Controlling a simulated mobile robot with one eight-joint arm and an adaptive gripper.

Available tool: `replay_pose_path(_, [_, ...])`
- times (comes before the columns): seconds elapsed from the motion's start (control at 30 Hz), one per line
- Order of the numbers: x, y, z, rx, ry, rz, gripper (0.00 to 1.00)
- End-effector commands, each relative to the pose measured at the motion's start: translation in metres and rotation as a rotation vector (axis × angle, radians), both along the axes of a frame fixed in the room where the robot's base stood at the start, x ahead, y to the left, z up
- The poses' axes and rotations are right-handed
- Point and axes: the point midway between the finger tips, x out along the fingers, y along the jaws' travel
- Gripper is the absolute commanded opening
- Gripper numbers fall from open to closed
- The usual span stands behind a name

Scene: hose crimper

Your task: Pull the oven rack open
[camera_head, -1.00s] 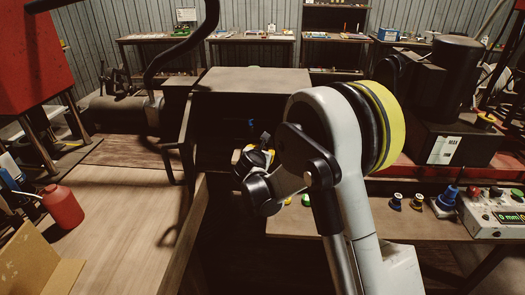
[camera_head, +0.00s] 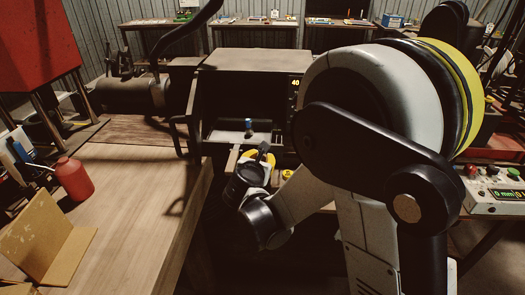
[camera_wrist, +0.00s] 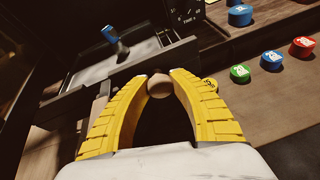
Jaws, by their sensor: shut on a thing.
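The oven (camera_head: 255,60) is a dark box with an open front in the head view. Its grey rack (camera_head: 224,136) shows at the opening, with a blue-topped fitting (camera_head: 248,124) standing on it. The rack (camera_wrist: 85,66) and fitting (camera_wrist: 115,42) also show at the upper left in the wrist view. My gripper (camera_wrist: 159,77), with yellow ribbed fingers, is shut on a round brownish knob, the rack handle (camera_wrist: 160,88), at the front of the rack. In the head view my gripper (camera_head: 262,158) is at the rack's front and the handle is hidden.
A wooden bench (camera_head: 130,215) lies left of my arm, with a red bottle (camera_head: 74,179) and a cardboard piece (camera_head: 45,235). In the wrist view, green (camera_wrist: 239,73), blue (camera_wrist: 271,60) and red (camera_wrist: 302,46) capped pieces stand on a surface to the right.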

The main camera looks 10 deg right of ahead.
Motion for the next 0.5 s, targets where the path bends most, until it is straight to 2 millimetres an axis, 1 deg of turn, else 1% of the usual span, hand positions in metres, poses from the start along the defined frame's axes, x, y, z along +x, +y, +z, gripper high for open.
replay_pose_path(0.1, [-0.0066,0.0021,0.0000,-0.001,0.000,0.000,0.00])
replay_pose_path(0.2, [-0.0088,0.0027,0.0001,0.000,0.000,-0.001,0.00])
replay_pose_path(0.5, [-0.0092,0.0029,0.0001,0.000,0.000,-0.001,0.00])
